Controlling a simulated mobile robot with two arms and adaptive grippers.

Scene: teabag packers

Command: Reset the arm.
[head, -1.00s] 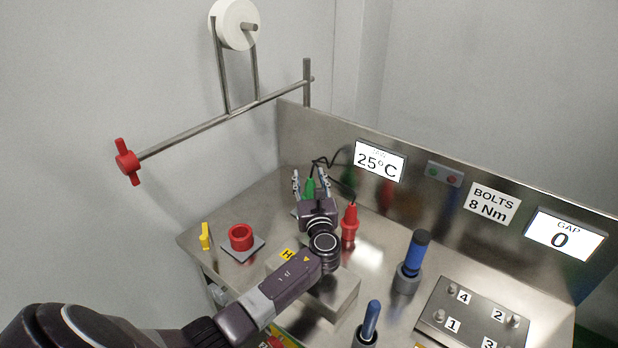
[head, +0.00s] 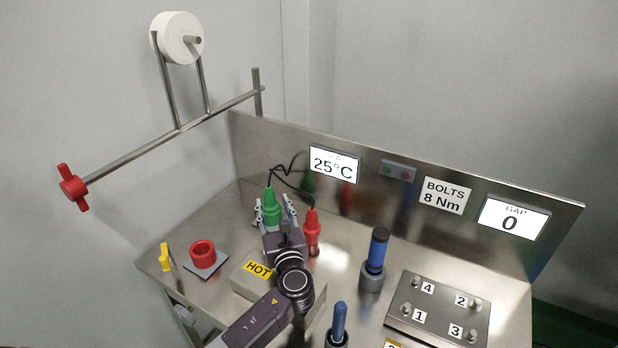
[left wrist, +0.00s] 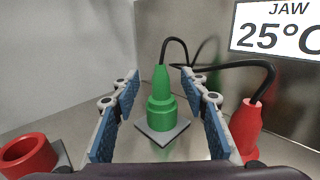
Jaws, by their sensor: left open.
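My left gripper (head: 276,213) is open over the metal table, its arm coming in from the bottom. In the left wrist view its two blue-padded fingers (left wrist: 158,112) stand wide apart and empty. A green plug-like tool with a black cable (head: 271,203) shows beyond the fingers in the head view. In the left wrist view the green tool (left wrist: 160,105) stands upright on a small grey plate, between and beyond the fingers, apart from them. A red tool with a cable (head: 312,232) stands right of the gripper. My right gripper is not in view.
A block marked HOT (head: 246,283) lies beneath my left arm. A red ring (head: 203,252) and a yellow piece (head: 165,257) are at left. Blue-handled tools (head: 377,252) and a numbered bolt plate (head: 440,308) stand at right. The back panel (head: 270,150) bounds the table.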

